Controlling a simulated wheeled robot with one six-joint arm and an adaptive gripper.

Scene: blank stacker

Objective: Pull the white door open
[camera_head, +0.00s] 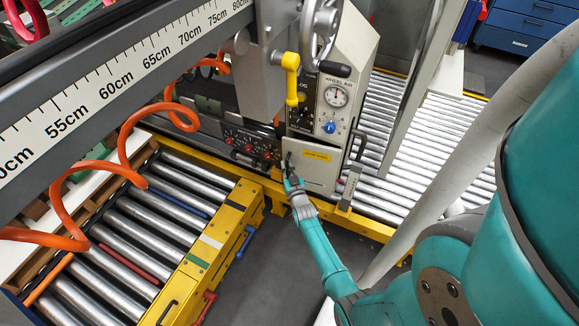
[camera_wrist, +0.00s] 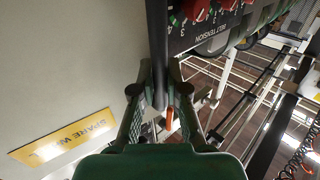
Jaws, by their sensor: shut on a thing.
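The white door (camera_head: 314,174) is a pale panel with a yellow label, low on the front of the white machine cabinet. In the wrist view the door (camera_wrist: 70,70) fills the left side, its label (camera_wrist: 65,138) tilted. A dark upright bar handle (camera_wrist: 157,40) stands at the door's edge. My gripper (camera_head: 289,180) is at the door's left edge in the head view. In the wrist view my gripper (camera_wrist: 159,90) is shut on the handle, one finger on each side. I cannot tell whether the door stands slightly ajar.
A control panel with red knobs (camera_head: 249,145) is left of the door. A yellow-framed roller conveyor (camera_head: 215,240) stands at the lower left, with an orange coiled hose (camera_head: 125,140) above it. More rollers (camera_head: 395,190) lie to the right. Dark floor (camera_head: 285,270) is clear in front.

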